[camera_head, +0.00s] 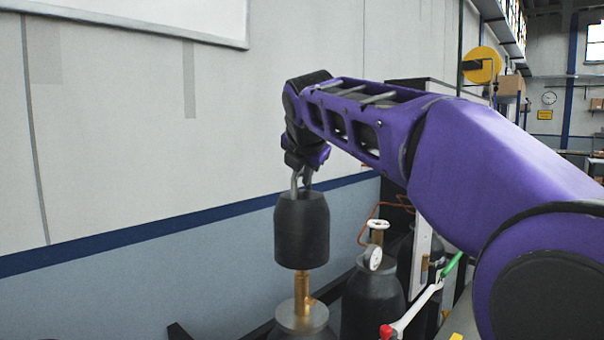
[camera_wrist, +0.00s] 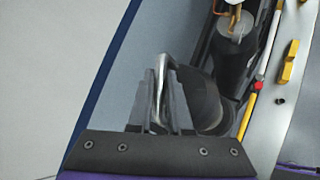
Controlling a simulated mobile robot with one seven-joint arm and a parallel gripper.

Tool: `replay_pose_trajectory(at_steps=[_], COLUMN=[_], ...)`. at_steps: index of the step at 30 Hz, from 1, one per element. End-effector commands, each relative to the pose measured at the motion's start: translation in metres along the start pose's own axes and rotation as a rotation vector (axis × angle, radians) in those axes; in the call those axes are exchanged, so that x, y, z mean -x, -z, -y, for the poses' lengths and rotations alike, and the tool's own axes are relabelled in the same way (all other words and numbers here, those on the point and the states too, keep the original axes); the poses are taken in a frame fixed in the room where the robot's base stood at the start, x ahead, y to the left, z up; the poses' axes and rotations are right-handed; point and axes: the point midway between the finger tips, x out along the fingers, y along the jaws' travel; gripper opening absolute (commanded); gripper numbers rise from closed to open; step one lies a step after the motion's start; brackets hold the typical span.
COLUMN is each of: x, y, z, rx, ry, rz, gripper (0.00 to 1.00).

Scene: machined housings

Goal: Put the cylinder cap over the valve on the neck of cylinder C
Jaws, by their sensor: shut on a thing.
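The dark grey, bell-shaped cylinder cap (camera_head: 302,232) hangs upright from a bent metal handle on its top. My gripper (camera_head: 304,178) is shut on that handle; the wrist view shows the fingers (camera_wrist: 162,85) on either side of it, with the cap (camera_wrist: 205,103) beyond. Below the cap, a brass valve (camera_head: 302,287) rises from the neck of a grey cylinder (camera_head: 303,324). The cap's lower rim hides the valve's top; I cannot tell whether the rim is around it or in front of it. No letter is readable on this cylinder.
A second dark cylinder (camera_head: 372,303) with a white handwheel (camera_head: 377,224) and a gauge (camera_head: 372,258) stands close on the right. The wall (camera_head: 130,130) is behind; the space left of the cap is clear.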

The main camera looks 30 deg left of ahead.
Motion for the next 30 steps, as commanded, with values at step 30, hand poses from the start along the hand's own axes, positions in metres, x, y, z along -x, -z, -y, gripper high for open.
replay_pose_trajectory(at_steps=[30], x=[-0.0046], y=[0.0049], z=[0.0043], rx=[-0.001], ry=[-0.004], rz=[0.004], gripper=[0.0])
